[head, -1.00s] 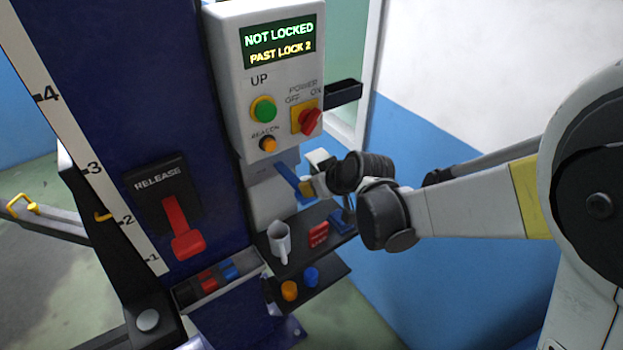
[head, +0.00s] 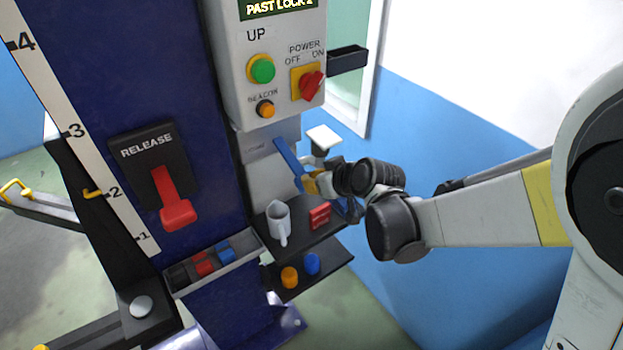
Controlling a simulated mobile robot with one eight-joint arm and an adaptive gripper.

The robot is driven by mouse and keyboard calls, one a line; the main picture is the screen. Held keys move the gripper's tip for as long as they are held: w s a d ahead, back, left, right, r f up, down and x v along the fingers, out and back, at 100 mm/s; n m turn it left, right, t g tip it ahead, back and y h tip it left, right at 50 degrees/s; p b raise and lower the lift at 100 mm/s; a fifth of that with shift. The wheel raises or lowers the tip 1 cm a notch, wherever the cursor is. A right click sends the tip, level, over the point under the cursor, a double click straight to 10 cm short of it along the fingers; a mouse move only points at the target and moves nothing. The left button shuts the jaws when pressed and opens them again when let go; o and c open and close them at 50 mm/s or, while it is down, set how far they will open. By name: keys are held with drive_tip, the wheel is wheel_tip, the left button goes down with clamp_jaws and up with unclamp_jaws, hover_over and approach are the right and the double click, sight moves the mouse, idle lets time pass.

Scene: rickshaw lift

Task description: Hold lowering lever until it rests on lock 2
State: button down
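The blue lever (head: 288,160) slants down to the right on the grey plate under the control box (head: 275,95). My gripper (head: 311,184) is at the lever's lower end, touching it or very close. The fingers are small and partly hidden, so I cannot tell whether they grip it. The display (head: 277,7) is cut by the top edge and reads "PAST LOCK 2". The yellow pointer (head: 95,194) is beside the 2 mark on the white scale (head: 88,150).
A red release handle (head: 174,200) is on the blue column. The box has a green button (head: 262,69) and red power switch (head: 312,86).

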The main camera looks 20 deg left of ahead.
idle(0.6)
drive_tip(key=shift+r+p, duration=0.55)
drive_tip(key=shift+r, duration=0.25)
